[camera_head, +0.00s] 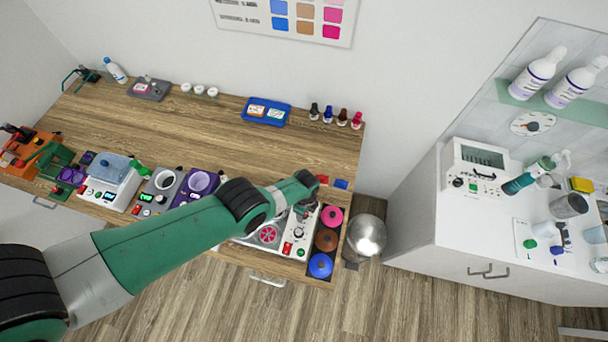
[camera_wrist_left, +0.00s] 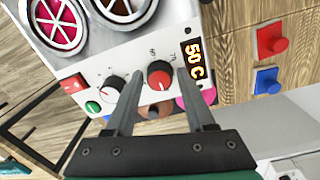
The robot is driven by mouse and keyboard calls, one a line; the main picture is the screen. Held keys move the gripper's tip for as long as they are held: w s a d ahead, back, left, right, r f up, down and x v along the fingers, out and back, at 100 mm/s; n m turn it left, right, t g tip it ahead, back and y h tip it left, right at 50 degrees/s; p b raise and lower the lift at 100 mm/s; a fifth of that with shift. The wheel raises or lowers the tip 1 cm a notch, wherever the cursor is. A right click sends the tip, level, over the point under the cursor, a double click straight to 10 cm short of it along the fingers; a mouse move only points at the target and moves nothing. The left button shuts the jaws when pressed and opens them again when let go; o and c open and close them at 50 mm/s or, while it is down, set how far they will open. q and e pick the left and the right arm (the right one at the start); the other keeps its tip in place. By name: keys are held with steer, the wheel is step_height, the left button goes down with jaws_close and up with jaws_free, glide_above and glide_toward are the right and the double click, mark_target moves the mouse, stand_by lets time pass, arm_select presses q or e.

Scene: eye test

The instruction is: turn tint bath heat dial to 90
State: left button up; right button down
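A second, dark and white knob (camera_wrist_left: 111,87), a red switch (camera_wrist_left: 72,83) and a green button (camera_wrist_left: 92,107) sit to the left. My left gripper (camera_wrist_left: 160,78) is open, its two fingers standing apart on either side of the red dial. Contact cannot be told. In the head view the gripper (camera_head: 306,208) is over the panel. My right gripper is not in view.
Pink, brown and blue discs (camera_head: 326,239) stand in a dark tray right of the bath. Purple and grey warmers (camera_head: 200,182) stand left of my arm. The counter's middle is clear.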

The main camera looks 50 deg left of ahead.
arm_select(q)
steer(key=shift+o, duration=0.8)
step_height(320, 180, up, 8)
steer(key=p, duration=0.7)
steer(key=shift+w+f, duration=0.15)
steer(key=shift+f, duration=0.05)
